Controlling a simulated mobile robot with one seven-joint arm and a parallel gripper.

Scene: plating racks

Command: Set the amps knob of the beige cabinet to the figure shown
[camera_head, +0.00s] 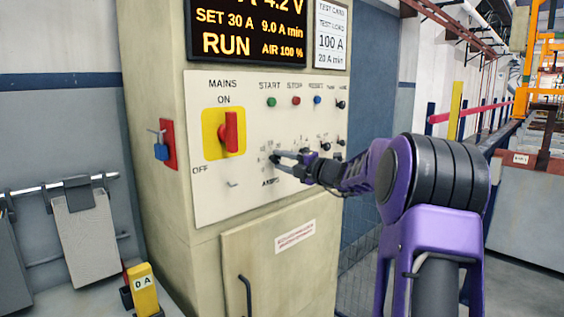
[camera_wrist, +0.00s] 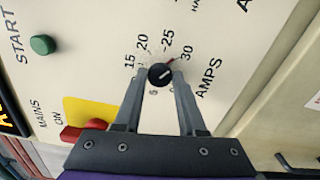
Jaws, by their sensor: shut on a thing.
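The beige cabinet (camera_head: 163,60) has a pale control panel (camera_head: 213,185). Its black amps knob (camera_head: 275,159) is low on the panel; it also shows in the wrist view (camera_wrist: 159,74). My gripper (camera_head: 280,161), also in the wrist view (camera_wrist: 160,82), has one finger on each side of the knob and is shut on it. The scale reads 15, 20, 25 and 30, with lower figures partly hidden. A red mark and the knob's light line point toward 30. The display (camera_head: 245,30) reads SET 30 A, 9.0 A min, RUN. The test card (camera_head: 331,35) reads 100 A, 20 A min.
The yellow mains switch (camera_head: 223,131) with its red handle is left of the knob. Green (camera_head: 271,102), red (camera_head: 296,101) and blue (camera_head: 317,100) buttons sit above. Smaller knobs are to the right. A yellow block (camera_head: 143,290) marked 0 A stands lower left.

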